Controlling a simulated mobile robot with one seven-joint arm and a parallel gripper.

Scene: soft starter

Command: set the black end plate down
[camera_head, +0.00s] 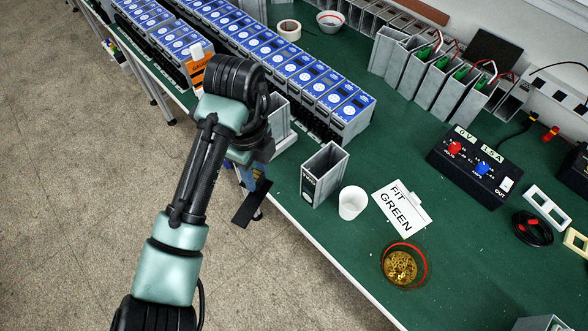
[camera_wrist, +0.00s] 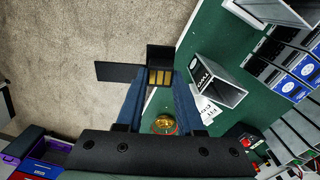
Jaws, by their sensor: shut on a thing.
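My gripper (camera_head: 257,185) is shut on the black end plate (camera_head: 247,208), which hangs below the fingers just off the bench's near edge, over the floor in the picture. In the wrist view the blue fingers of my gripper (camera_wrist: 160,88) close around the plate's middle. The black end plate (camera_wrist: 115,72) sticks out to the left there, with a darker block and yellowish strips between the fingertips. The green bench top (camera_head: 300,225) lies to the right of the plate. An open grey housing (camera_head: 325,175) stands upright on it close to the edge.
A white cup (camera_head: 352,204), a "FIT GREEN" card (camera_head: 402,207) and a red-rimmed bowl of brass parts (camera_head: 403,266) lie right of the housing. Rows of blue-faced units (camera_head: 300,78) stand behind. A black supply box (camera_head: 472,163) is farther right. The front strip between has bare room.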

